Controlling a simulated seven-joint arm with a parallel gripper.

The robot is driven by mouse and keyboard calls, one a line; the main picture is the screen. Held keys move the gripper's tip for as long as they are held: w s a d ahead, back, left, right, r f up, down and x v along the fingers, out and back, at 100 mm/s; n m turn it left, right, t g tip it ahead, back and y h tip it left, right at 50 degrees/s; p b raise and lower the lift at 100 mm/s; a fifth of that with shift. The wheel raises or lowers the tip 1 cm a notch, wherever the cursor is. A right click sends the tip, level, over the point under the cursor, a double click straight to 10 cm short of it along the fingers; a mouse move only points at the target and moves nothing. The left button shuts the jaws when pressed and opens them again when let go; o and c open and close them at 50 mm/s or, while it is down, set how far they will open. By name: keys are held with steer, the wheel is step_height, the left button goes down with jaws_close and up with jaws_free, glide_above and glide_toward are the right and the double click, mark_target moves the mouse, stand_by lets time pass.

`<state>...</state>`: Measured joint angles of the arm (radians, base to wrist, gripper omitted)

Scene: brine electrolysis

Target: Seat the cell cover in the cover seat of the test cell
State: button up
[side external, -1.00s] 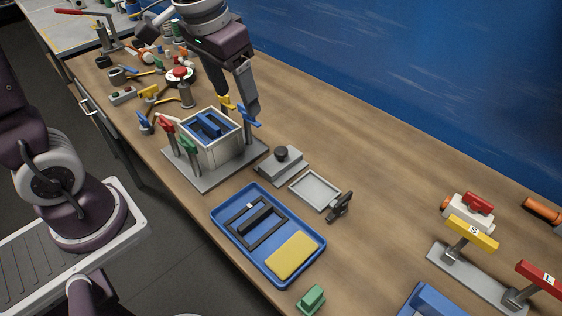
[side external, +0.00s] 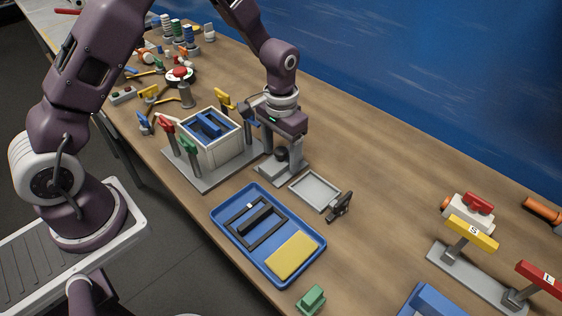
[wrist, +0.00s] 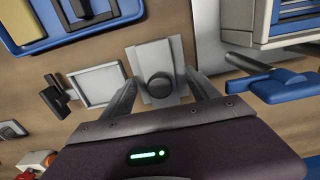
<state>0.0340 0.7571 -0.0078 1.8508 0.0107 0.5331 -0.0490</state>
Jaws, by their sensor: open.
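The test cell (side external: 222,151) is a pale open-topped box with blue parts inside, on a grey base plate. In the wrist view its corner (wrist: 262,20) shows at the upper right. A grey stepped plate with a dark round knob (side external: 281,154) stands right of it; I cannot tell for sure whether this is the cell cover. In the wrist view the knob (wrist: 159,87) lies between my fingers. A black frame with a bar handle (side external: 257,217) lies in the blue tray. My gripper (side external: 284,163) is open and points down over the knob, its fingers on either side.
Red and green posts (side external: 188,145) stand at the cell's near side, and a yellow-topped one (side external: 224,98) behind. The blue tray (side external: 222,226) also holds a yellow pad (side external: 292,256). A shallow grey tray (side external: 315,191) and a black clip-like piece (side external: 340,207) sit close right of my gripper.

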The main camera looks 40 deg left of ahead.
jaws_close()
steer(key=r, duration=1)
steer(key=shift+a, duration=0.35)
steer(key=s+a+r, duration=0.3)
steer(key=a+r, duration=0.2)
steer(key=n, duration=1.8)
glide_toward(208, 121)
step_height(208, 121, down, 6)
steer(key=shift+f, duration=0.15)
